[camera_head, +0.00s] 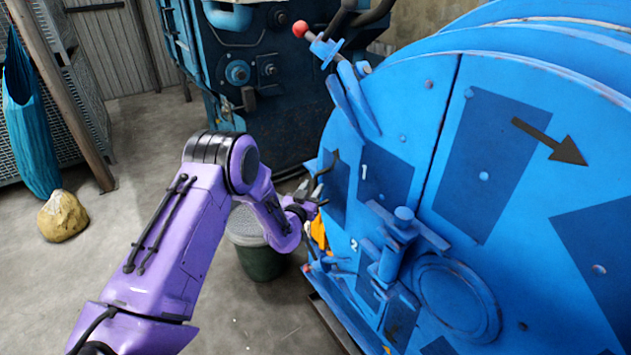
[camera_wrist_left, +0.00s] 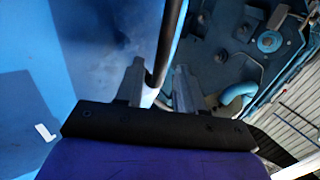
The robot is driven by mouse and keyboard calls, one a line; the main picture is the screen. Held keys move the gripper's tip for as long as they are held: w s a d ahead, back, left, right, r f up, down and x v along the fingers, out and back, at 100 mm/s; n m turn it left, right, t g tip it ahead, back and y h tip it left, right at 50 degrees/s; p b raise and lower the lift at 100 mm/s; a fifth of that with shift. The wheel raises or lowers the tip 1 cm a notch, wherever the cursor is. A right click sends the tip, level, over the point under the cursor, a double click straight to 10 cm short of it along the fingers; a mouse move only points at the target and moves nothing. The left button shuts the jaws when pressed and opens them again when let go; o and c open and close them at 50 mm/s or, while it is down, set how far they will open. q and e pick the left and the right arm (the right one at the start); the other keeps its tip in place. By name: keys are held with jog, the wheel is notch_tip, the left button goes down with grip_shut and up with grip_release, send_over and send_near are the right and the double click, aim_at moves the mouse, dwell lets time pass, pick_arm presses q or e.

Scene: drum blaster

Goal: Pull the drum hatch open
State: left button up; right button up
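The blue drum (camera_head: 480,150) fills the right of the head view. Its hatch (camera_head: 386,180) carries darker panels and the white numbers 1 and 2. A thin dark handle (camera_head: 323,172) stands out at the hatch's left edge. My left gripper (camera_head: 310,193) is beside this handle. In the left wrist view the left gripper's two grey fingers (camera_wrist_left: 157,88) are apart, and the dark handle bar (camera_wrist_left: 168,45) runs between them in the picture. My right gripper is in neither view.
A red-knobbed lever (camera_head: 301,30) sticks out at the drum's upper left. A dark bucket (camera_head: 260,245) stands on the floor below my left wrist. A blue machine (camera_head: 285,100) stands behind.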

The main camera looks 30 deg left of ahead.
aim_at(315, 185)
pick_arm(q)
jog(key=w, duration=0.3)
jog(key=shift+w+a, duration=0.15)
jog(key=shift+a, duration=0.15)
grip_shut()
jog(key=shift+f, duration=0.1)
